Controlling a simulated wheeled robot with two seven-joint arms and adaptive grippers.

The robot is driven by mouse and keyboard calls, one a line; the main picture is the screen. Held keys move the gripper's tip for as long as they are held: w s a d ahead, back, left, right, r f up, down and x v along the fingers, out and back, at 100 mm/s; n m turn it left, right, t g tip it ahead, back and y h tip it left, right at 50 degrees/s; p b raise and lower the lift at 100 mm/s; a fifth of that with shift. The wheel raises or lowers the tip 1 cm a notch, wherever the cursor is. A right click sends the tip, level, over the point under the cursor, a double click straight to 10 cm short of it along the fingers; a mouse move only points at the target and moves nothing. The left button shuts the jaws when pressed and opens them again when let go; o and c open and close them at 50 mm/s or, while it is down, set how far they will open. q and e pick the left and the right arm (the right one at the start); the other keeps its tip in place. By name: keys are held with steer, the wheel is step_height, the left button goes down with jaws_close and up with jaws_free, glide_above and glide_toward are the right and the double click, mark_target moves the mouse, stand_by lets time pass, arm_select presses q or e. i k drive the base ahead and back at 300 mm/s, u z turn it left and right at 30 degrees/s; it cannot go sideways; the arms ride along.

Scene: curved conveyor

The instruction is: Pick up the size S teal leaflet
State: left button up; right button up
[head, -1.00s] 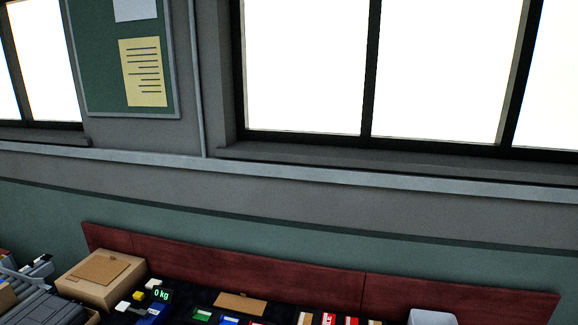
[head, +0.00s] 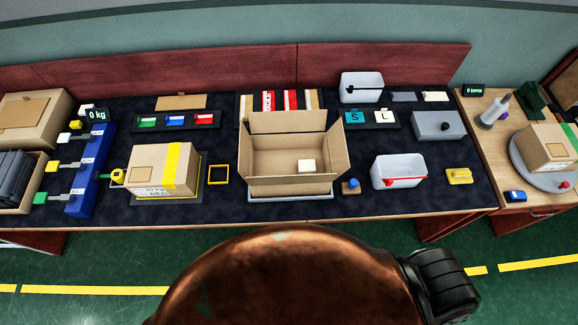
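The teal leaflet marked S (head: 354,117) sits in a dark holder (head: 372,127) towards the back of the bench, right of the open cardboard box. A white leaflet marked L (head: 384,116) sits in the same holder, just right of it. Nothing covers the teal leaflet. Neither of my grippers is in view.
The open cardboard box (head: 290,187) stands mid-bench with a small pale item inside. A white bin (head: 361,87) is behind the holder, another white bin (head: 398,172) in front. A grey box (head: 437,125) stands to the right. A taped carton (head: 160,172) is left.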

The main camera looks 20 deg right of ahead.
mark_target(354, 117)
steer(key=u, duration=2.4)
steer(key=k, duration=1.8)
steer(key=z, duration=1.4)
steer(key=i, duration=0.5)
steer(key=z, duration=0.35)
